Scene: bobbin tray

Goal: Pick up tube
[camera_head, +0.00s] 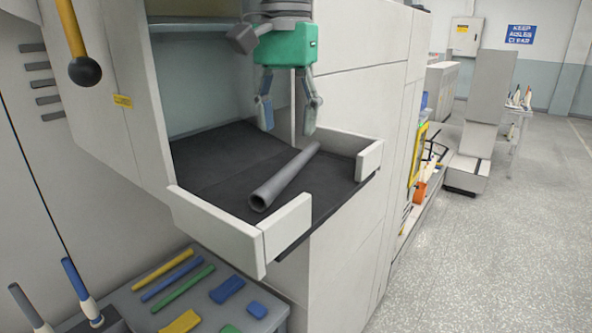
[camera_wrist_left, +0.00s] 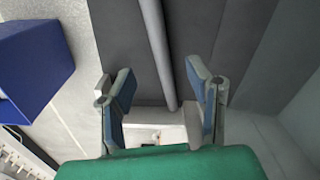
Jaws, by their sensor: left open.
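A grey hollow tube (camera_head: 285,178) lies on the black floor of the tray (camera_head: 215,165), slanting from front left to back right. My left gripper (camera_head: 288,118), with a green body, hangs above the tray near the tube's far end. Its two fingers point down, are spread apart and hold nothing. In the left wrist view the tube (camera_wrist_left: 158,50) runs between the two fingers (camera_wrist_left: 162,92), below them and apart from them. My right gripper does not show in either view.
Low white walls (camera_head: 290,222) edge the tray at the front and right. The cabinet wall (camera_head: 365,90) rises behind it. A bench below (camera_head: 130,300) holds several coloured pieces. A blue box (camera_wrist_left: 32,65) shows in the left wrist view. The floor at right is clear.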

